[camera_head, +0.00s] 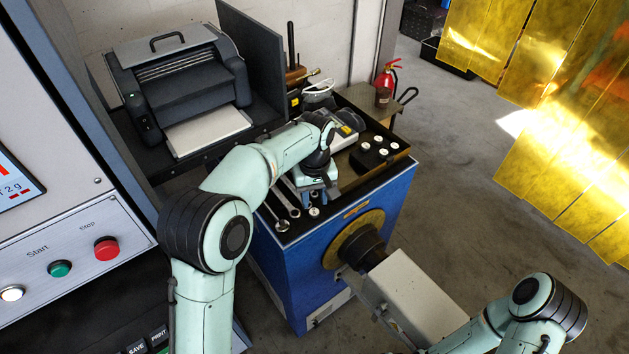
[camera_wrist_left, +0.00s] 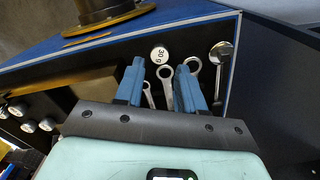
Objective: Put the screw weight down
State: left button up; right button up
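The screw weight (camera_head: 314,211), a small white-topped disc marked "30 g", rests on the dark top of the blue cabinet near its front edge. It also shows in the left wrist view (camera_wrist_left: 159,54). My left gripper (camera_head: 317,198) is low over the cabinet top. In the left wrist view its two blue fingers (camera_wrist_left: 160,68) stand apart with a gap between them.
Wrenches (camera_wrist_left: 167,88) lie beside and below the fingers; a round-headed tool (camera_wrist_left: 221,52) lies farther right. A black holder (camera_head: 368,160) with several white-topped weights stands to the right. A golden disc with a dark shaft (camera_head: 362,246) projects from the cabinet front.

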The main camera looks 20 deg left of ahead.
pick_arm(q)
notch_tip(320, 180, up, 6)
jog(key=shift+r, duration=0.2)
jog(key=o, duration=0.3)
jog(key=shift+r, duration=0.3)
jog(key=shift+o, duration=0.3)
jog(key=shift+d+f, duration=0.1)
jog(key=shift+d, duration=0.1)
jog(key=m+t+y+b, duration=0.5)
jog(key=m+y, duration=0.7)
jog(key=m, duration=1.6)
send_near(315, 212)
jog(key=shift+m+t, duration=0.4)
jog(key=shift+m, duration=0.1)
jog(key=shift+s+p+x, duration=0.15)
jog(key=shift+p+x, duration=0.1)
jog(key=shift+x, duration=1.9)
jog(key=shift+s+p+x, duration=0.1)
jog(key=shift+p+x, duration=0.15)
jog(key=shift+x, duration=1.9)
pick_arm(e)
jog(key=s+f, duration=0.5)
jog(key=shift+s+g, duration=0.15)
jog(key=shift+g, duration=0.25)
